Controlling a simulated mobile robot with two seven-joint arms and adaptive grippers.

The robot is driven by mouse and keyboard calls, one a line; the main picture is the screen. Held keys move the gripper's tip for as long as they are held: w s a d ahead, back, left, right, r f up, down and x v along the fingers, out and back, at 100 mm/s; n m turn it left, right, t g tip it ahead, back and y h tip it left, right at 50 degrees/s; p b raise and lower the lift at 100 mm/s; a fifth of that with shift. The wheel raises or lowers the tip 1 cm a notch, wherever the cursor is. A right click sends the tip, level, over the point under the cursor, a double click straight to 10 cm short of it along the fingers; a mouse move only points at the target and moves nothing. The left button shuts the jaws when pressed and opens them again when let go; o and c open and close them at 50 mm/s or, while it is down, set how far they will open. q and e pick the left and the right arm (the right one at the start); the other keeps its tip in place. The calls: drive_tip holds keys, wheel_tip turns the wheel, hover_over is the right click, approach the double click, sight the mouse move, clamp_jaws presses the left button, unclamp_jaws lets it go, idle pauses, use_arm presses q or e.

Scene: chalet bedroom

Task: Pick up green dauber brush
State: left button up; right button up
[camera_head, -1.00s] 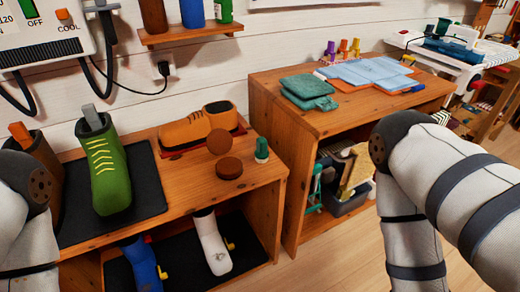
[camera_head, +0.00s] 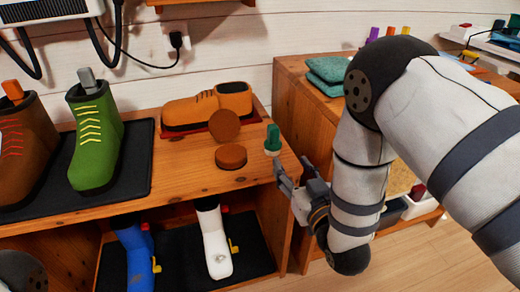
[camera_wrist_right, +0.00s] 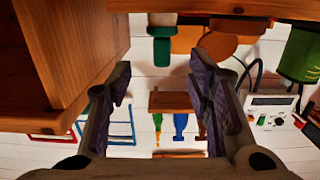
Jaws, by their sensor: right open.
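The green dauber brush (camera_head: 272,138), with a green top and a pale base, stands upright near the right end of the wooden shoe bench (camera_head: 185,180). It also shows in the right wrist view (camera_wrist_right: 162,48), upside down, beyond the fingers and between them. My right gripper (camera_head: 293,172) is open and empty just past the bench's front right corner, close to the brush but apart from it. In the right wrist view the open gripper (camera_wrist_right: 160,85) has nothing between its fingers. My left gripper is out of view.
A brown disc (camera_head: 231,157) lies left of the brush, with another round disc (camera_head: 224,125) upright behind it. An orange shoe (camera_head: 190,108) is at the back and a green boot (camera_head: 96,140) stands on a black mat. A second wooden cabinet (camera_head: 300,110) is close on the right.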

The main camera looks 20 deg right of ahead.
sight(276, 133)
drive_tip(key=shift+t, duration=0.4)
drive_tip(key=w, duration=0.4)
drive_tip(key=w+r+b, duration=0.1)
drive_tip(key=w, duration=0.3)
drive_tip(key=w+r, duration=0.1)
drive_tip(key=w, duration=0.4)
drive_tip(key=shift+w+a+r, duration=0.1)
drive_tip(key=shift+a, duration=0.25)
clamp_jaws()
